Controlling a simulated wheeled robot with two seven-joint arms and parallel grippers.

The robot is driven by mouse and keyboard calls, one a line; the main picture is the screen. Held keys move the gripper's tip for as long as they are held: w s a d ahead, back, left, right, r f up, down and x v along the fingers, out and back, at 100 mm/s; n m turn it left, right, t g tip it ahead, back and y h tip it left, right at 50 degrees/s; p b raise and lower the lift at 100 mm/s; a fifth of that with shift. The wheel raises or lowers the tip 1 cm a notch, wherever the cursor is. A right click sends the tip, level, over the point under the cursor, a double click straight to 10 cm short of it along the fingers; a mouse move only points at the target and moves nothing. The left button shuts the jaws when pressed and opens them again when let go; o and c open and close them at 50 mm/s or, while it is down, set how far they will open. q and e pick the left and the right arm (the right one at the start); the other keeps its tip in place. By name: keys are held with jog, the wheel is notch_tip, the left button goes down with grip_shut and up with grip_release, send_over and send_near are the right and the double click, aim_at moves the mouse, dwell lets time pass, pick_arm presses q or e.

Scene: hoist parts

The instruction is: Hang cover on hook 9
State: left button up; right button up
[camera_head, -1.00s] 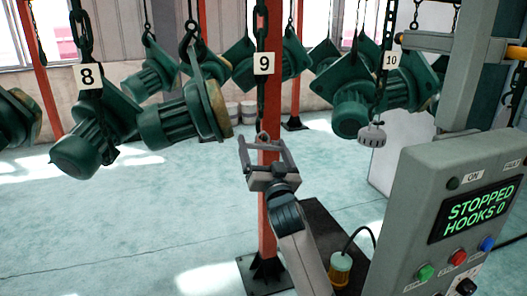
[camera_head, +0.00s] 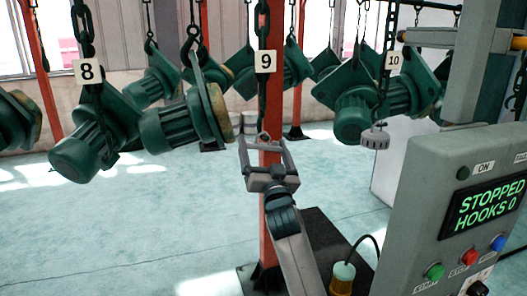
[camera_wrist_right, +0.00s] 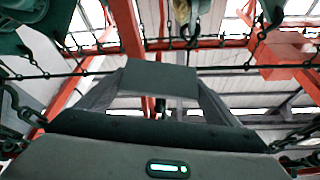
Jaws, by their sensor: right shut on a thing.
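My right gripper (camera_head: 265,150) is raised at the middle of the head view, just below the dark chain of hook 9 (camera_head: 262,112). It is shut on a grey flat piece, which I take for the cover (camera_wrist_right: 160,82); in the right wrist view this piece spans between the fingers. A small ring (camera_head: 263,137) shows at the fingertips, under the chain. I cannot tell whether the ring belongs to the chain or the cover, or whether they touch. The number 9 tag (camera_head: 265,62) is on the chain. My left gripper is not in view.
Green motors (camera_head: 185,120) hang at the left near the number 8 tag (camera_head: 88,71). A grey notched cap (camera_head: 375,138) hangs below the number 10 tag (camera_head: 395,60). A control panel (camera_head: 412,235) reading STOPPED stands at the right. A red post (camera_head: 269,215) rises behind my gripper.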

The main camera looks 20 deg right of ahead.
pick_arm(q)
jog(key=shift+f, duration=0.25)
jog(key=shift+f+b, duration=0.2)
jog(key=shift+b, duration=0.15)
pick_arm(e)
jog(key=shift+w+f, duration=0.1)
jog(key=shift+f, duration=0.25)
dwell(0.6)
jog(key=o, duration=1.2)
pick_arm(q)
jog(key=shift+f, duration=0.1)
pick_arm(e)
jog(key=shift+f, duration=0.15)
pick_arm(q)
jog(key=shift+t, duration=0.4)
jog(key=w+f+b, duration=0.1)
jog(key=b, duration=0.1)
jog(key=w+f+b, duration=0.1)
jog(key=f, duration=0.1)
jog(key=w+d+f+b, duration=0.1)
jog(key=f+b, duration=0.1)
jog(key=shift+b, duration=0.35)
pick_arm(e)
jog(key=v, duration=1.7)
jog(key=shift+s, duration=0.2)
